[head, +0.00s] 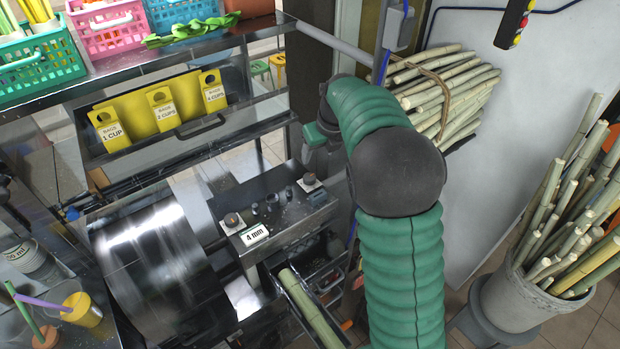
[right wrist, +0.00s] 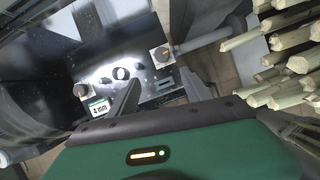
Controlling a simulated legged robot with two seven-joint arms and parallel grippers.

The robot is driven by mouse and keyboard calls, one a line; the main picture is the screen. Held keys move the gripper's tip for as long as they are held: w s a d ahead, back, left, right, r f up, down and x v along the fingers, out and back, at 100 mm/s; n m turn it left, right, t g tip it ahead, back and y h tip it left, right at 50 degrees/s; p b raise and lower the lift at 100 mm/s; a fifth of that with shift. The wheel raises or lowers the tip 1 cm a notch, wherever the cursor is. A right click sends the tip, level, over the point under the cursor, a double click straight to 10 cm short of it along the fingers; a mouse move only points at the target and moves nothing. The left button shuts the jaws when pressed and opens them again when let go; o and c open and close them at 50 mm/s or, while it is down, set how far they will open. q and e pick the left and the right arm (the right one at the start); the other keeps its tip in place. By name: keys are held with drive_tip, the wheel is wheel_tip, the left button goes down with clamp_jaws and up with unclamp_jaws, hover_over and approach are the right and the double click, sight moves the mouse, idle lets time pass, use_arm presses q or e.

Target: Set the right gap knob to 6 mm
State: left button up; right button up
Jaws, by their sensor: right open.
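The right gap knob (head: 310,180) is a short dark round knob on a pale square plate, at the back right of the press's metal top; it also shows in the right wrist view (right wrist: 162,55). The left knob (head: 232,221) is at the front left, beside a white display (head: 255,235) reading 4 mm. My right gripper (right wrist: 160,77) is open and empty, with the right knob showing between and beyond its fingertips. In the head view the right gripper (head: 318,138) is above and behind the right knob, partly hidden by my arm. My left gripper is out of view.
A large shiny roller drum (head: 155,255) stands left of the knobs. A cane piece (head: 312,308) lies in a chute in front. A cane bundle (head: 445,88) is at the back right, and a bucket of canes (head: 515,300) stands at right.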

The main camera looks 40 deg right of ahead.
sight(309, 177)
drive_tip(key=x, duration=0.5)
drive_tip(key=d+p+x, duration=0.1)
drive_tip(key=x, duration=0.9)
drive_tip(key=shift+d+r+p, duration=0.1)
drive_tip(key=shift+d+p, duration=0.25)
drive_tip(key=shift+d, duration=0.05)
drive_tip(key=shift+w+a+f, duration=0.3)
drive_tip(key=shift+w+f, duration=0.15)
drive_tip(key=shift+f, duration=0.3)
drive_tip(key=shift+w+a, duration=0.1)
drive_tip(key=shift+a, duration=0.45)
drive_tip(key=shift+d+f, duration=0.1)
drive_tip(key=shift+d, duration=0.45)
drive_tip(key=c, duration=0.8)
clamp_jaws()
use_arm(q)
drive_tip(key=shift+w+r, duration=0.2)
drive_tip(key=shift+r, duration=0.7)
use_arm(e)
drive_tip(key=shift+a, duration=0.25)
